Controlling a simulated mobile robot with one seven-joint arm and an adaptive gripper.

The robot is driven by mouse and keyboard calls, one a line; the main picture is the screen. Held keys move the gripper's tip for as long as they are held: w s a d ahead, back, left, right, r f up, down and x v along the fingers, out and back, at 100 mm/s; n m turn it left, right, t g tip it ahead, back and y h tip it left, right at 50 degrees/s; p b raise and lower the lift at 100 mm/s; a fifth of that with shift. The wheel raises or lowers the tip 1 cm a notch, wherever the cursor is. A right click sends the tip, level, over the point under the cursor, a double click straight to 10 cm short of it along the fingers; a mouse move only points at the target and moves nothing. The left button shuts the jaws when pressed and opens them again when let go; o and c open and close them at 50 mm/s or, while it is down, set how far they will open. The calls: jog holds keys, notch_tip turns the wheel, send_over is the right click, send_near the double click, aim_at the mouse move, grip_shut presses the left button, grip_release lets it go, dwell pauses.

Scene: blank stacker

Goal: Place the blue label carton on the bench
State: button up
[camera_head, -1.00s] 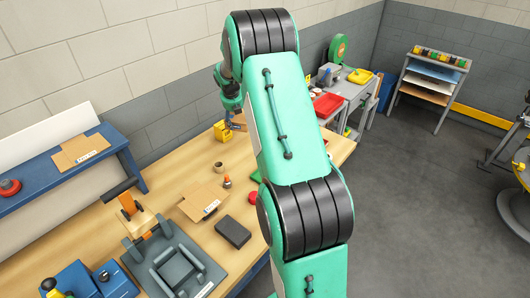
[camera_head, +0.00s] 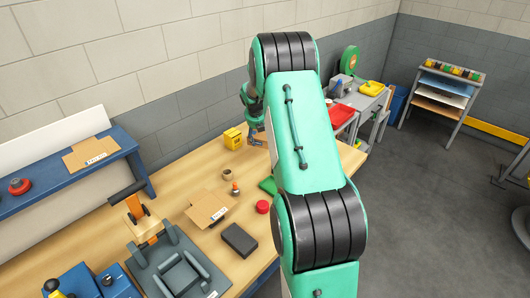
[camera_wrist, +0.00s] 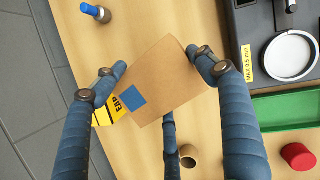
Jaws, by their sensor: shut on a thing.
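The carton (camera_wrist: 168,75) is a flat-sided brown box with a blue square label (camera_wrist: 133,100) on one corner, seen in the wrist view. My gripper (camera_wrist: 157,60) is shut on it, with dark blue-grey fingers at its left and right sides and a third finger below. In the head view my gripper (camera_head: 256,140) hangs over the far part of the wooden bench (camera_head: 185,172), partly behind my arm. The carton cannot be made out there. Whether it touches the bench is unclear.
Near the carton are a yellow box (camera_head: 233,139), a tape roll (camera_head: 227,175) and a blue-capped bottle (camera_wrist: 94,11).

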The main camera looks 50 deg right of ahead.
jog(key=shift+f, duration=1.4)
jog(key=shift+f+b, duration=0.8)
jog(key=shift+f, duration=1.75)
jog(key=o, duration=1.2)
jog(key=shift+r, duration=0.1)
jog(key=p+v, duration=0.2)
jog(key=v, duration=1)
jog(key=shift+p, duration=0.35)
